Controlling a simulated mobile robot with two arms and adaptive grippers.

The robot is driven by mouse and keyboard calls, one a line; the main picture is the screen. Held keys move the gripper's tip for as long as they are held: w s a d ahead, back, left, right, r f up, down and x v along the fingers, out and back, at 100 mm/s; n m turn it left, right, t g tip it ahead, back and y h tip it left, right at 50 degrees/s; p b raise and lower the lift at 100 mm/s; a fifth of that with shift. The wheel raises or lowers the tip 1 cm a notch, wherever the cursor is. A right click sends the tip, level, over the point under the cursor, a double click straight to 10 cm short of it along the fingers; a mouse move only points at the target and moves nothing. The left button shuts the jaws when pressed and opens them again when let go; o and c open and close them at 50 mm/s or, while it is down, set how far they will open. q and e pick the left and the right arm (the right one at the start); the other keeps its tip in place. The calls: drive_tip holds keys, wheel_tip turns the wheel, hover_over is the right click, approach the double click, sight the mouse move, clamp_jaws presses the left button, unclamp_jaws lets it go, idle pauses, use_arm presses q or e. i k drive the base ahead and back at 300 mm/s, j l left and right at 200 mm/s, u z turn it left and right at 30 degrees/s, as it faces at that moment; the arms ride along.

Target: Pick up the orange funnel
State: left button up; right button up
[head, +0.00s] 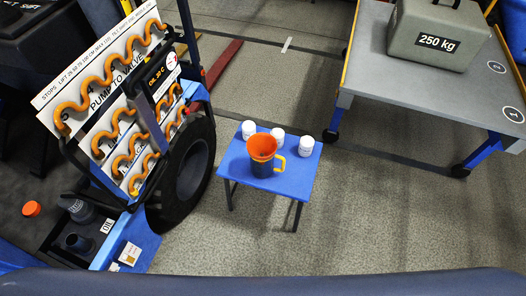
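The orange funnel (262,146) sits mouth up in the top of a dark jug (262,168) with a yellow handle. The jug stands on a small blue table (289,184) near the middle of the head view. The funnel's lower part is hidden inside the jug. Neither of my grippers shows in the head view.
White bottles stand behind the jug at left (249,129), middle (278,135) and right (306,145). A large wheel (192,170) and a panel with orange hoses (115,95) are left. A grey table (390,75) bears a 250 kg weight (436,30). Floor (400,215) is clear at right.

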sight(261, 146)
drive_tip(key=i+l, duration=0.4)
drive_tip(key=l, duration=0.25)
drive_tip(key=i+l, duration=0.15)
drive_tip(key=l, duration=0.15)
